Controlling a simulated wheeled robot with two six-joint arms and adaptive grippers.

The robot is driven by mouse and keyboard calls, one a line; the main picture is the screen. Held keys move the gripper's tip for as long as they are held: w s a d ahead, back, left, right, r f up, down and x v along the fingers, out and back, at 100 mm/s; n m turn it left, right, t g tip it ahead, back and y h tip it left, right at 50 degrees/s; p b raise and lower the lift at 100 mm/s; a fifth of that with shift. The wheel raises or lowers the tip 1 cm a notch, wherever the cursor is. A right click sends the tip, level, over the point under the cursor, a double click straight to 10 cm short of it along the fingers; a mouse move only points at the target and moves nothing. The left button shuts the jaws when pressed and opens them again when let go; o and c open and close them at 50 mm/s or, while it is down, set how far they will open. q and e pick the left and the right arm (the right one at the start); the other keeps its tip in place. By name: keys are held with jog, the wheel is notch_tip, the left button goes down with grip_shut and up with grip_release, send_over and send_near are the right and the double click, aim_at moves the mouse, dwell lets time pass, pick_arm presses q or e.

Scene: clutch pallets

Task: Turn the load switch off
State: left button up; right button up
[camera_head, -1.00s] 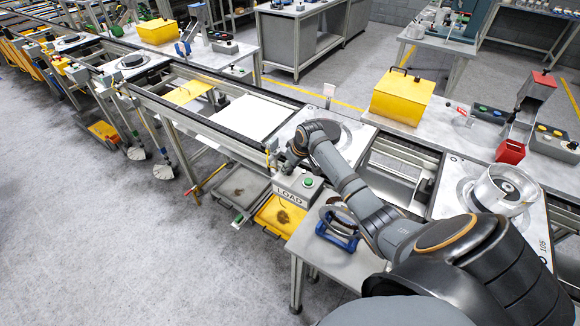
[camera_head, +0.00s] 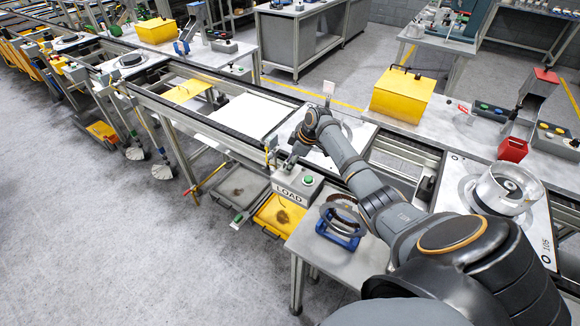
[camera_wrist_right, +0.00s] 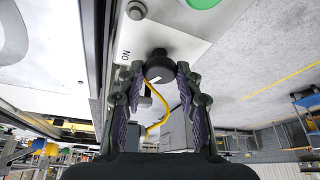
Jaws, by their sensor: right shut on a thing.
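The load switch box (camera_head: 297,192) is grey, carries the word LOAD and a green button (camera_head: 308,180), and stands at the conveyor's near edge. In the wrist view a round black switch knob (camera_wrist_right: 158,68) projects from the box's pale face (camera_wrist_right: 165,38), with the green button (camera_wrist_right: 203,3) at the top edge. Lettering reading ON is beside the knob. My right gripper (camera_head: 287,163) is at the box; its fingers (camera_wrist_right: 160,85) are shut on the knob, one on each side. The knob's pointing direction cannot be told. My left gripper is not in view.
A blue fixture with a ring (camera_head: 341,222) stands on the small table (camera_head: 318,255) right of the box. Yellow and grey trays (camera_head: 278,215) lie below the conveyor. A yellow case (camera_head: 403,95) and a metal housing (camera_head: 508,190) are at the right.

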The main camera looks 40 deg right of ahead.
jog(key=n+b, duration=0.1)
jog(key=n+g+y+b, duration=0.1)
jog(key=n+b, duration=0.1)
jog(key=shift+w+d+f+n, duration=0.1)
jog(key=shift+w+n, duration=0.05)
jog(key=shift+n, duration=0.15)
jog(key=shift+n+b, duration=0.45)
jog(key=shift+n, duration=0.25)
jog(key=shift+r, duration=0.2)
jog(key=shift+g, duration=0.3)
jog(key=o, duration=1.1)
jog(key=v, duration=1.2)
jog(key=shift+d+f, duration=0.1)
